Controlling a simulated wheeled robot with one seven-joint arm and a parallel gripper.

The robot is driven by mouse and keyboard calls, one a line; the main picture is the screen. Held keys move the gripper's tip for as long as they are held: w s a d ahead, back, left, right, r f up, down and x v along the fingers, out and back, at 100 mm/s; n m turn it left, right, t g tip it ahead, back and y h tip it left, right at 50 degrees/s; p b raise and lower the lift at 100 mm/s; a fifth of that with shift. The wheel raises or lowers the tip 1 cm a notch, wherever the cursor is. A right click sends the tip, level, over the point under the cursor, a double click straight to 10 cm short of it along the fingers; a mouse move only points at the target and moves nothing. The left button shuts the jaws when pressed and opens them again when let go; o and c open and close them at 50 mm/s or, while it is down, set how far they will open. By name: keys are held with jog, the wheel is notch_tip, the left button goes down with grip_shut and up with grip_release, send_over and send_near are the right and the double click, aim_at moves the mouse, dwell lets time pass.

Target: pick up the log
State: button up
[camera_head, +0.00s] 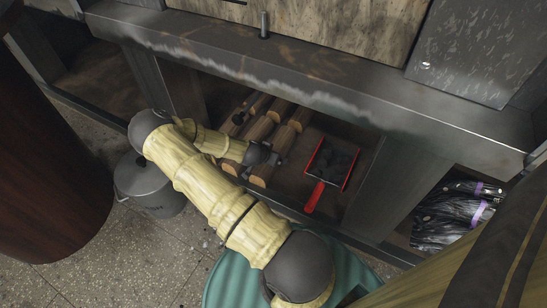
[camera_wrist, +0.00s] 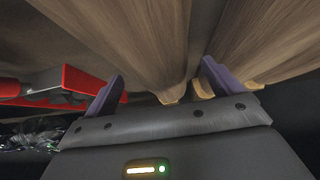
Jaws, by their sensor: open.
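Several brown cylindrical logs (camera_head: 283,109) lie side by side in a low open compartment under the grill counter. My gripper (camera_head: 268,156) is at their near ends, reaching in from the left. In the wrist view, my gripper (camera_wrist: 162,72) is open, with two purple fingers apart. One log (camera_wrist: 130,35) runs lengthwise across the space between the fingers. Another log (camera_wrist: 265,35) lies to the right, beyond the right finger. I cannot tell whether the fingers touch the wood. My arm and wrist hide part of the logs in the head view.
A red shovel (camera_head: 313,196) holding dark coal lies right of the logs; its red edge shows in the wrist view (camera_wrist: 62,90). Dark bags (camera_head: 455,215) fill the right compartment. A grey pot (camera_head: 150,187) stands on the floor at left. The counter edge (camera_head: 330,95) overhangs the compartment.

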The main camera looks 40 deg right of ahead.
jog(key=shift+b+x, duration=0.8)
jog(key=shift+x, duration=0.75)
jog(key=shift+r, duration=0.1)
jog(key=c, duration=1.6)
jog(key=shift+c, duration=0.2)
notch_tip(320, 180, up, 4)
jog(key=p, duration=0.3)
jog(key=s+a+p, duration=0.2)
jog(key=a, duration=0.3)
jog(key=s+a+p, duration=0.2)
jog(key=a, duration=0.4)
jog(key=s+a+p, duration=0.2)
jog(key=a+p, duration=0.1)
jog(key=a, duration=0.2)
jog(key=shift+s+a+f, duration=0.25)
jog(key=shift+s+a, duration=0.1)
jog(key=shift+s, duration=0.05)
jog(key=shift+c, duration=0.2)
